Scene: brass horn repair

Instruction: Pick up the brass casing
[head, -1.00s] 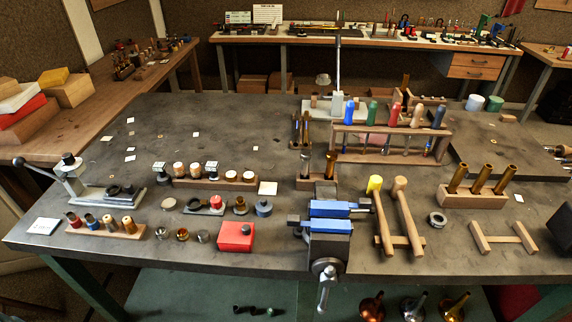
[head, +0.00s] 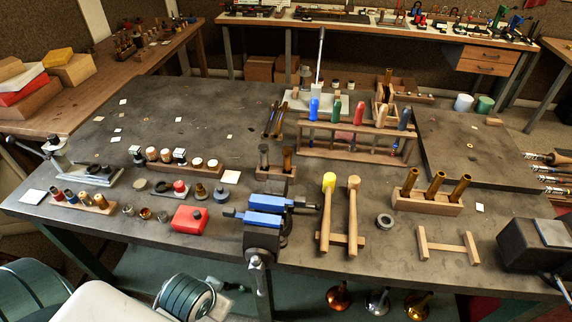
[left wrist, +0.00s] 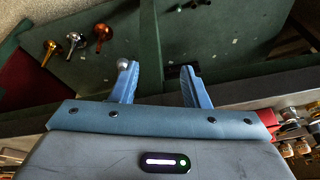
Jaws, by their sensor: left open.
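Several upright brass tubes (head: 434,184) stand in a wooden block (head: 424,204) at the right of the bench in the head view; I cannot tell which one is the brass casing. Another brass-coloured tube (head: 287,157) stands in a small wooden block beside a dark tube, behind the blue-jawed vise. My left gripper (left wrist: 159,88) is open and empty in the left wrist view, with its blue fingers apart near the bench front. A small silver ball (left wrist: 123,65) shows at the left finger. The left gripper is outside the head view. My right gripper is in neither view.
The blue-jawed vise (head: 266,210) sticks out at the front edge. Two mallets (head: 326,210) lie on a wooden rest right of it. A tool rack (head: 355,148) stands behind. A red box (head: 189,220) sits left, a dark box (head: 540,243) at far right. Back left is fairly clear.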

